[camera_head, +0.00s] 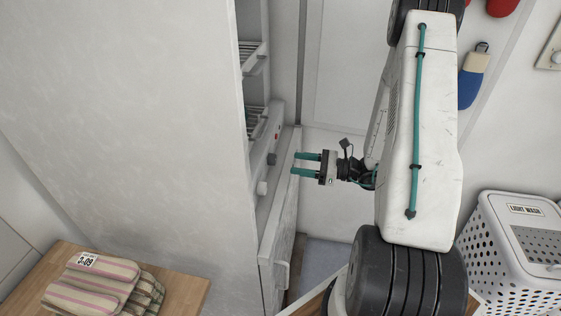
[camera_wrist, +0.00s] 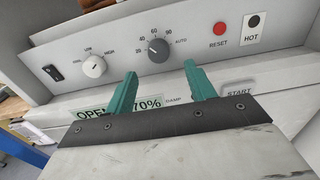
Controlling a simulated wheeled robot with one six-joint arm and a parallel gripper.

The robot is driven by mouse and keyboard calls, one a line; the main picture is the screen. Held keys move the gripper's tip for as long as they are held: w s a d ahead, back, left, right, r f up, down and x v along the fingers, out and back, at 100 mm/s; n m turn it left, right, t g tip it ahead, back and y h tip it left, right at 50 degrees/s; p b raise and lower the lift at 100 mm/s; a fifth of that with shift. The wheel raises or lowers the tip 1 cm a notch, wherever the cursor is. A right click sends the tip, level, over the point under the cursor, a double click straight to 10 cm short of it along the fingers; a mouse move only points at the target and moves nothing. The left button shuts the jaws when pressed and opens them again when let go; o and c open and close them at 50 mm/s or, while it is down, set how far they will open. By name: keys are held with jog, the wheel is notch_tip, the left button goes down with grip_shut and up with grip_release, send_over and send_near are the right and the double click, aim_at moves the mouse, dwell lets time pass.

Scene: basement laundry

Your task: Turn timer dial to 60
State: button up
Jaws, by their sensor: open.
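The dark grey timer dial (camera_wrist: 158,49) is on the light grey control panel, with 20, 40, 60, a higher number and AUTO printed around it. Its pale pointer mark seems to face left, near 20; the exact reading is too small to be sure. In the head view the dial (camera_head: 272,159) is a small knob on the machine's side edge. My gripper (camera_wrist: 161,69) is open and empty, its teal fingers below the dial in the wrist view, one to each side, apart from it. The gripper also shows in the head view (camera_head: 295,163), to the right of the panel.
A white knob (camera_wrist: 94,66) and a black rocker switch (camera_wrist: 52,72) are left of the dial. A red RESET button (camera_wrist: 220,28) and a black HOT button (camera_wrist: 253,20) are right. A white basket (camera_head: 482,246) stands right.

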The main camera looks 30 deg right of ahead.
aim_at(272, 159)
jog(key=x, duration=0.6)
jog(key=shift+w+a, duration=0.15)
jog(key=shift+a, duration=0.15)
jog(key=c, duration=1)
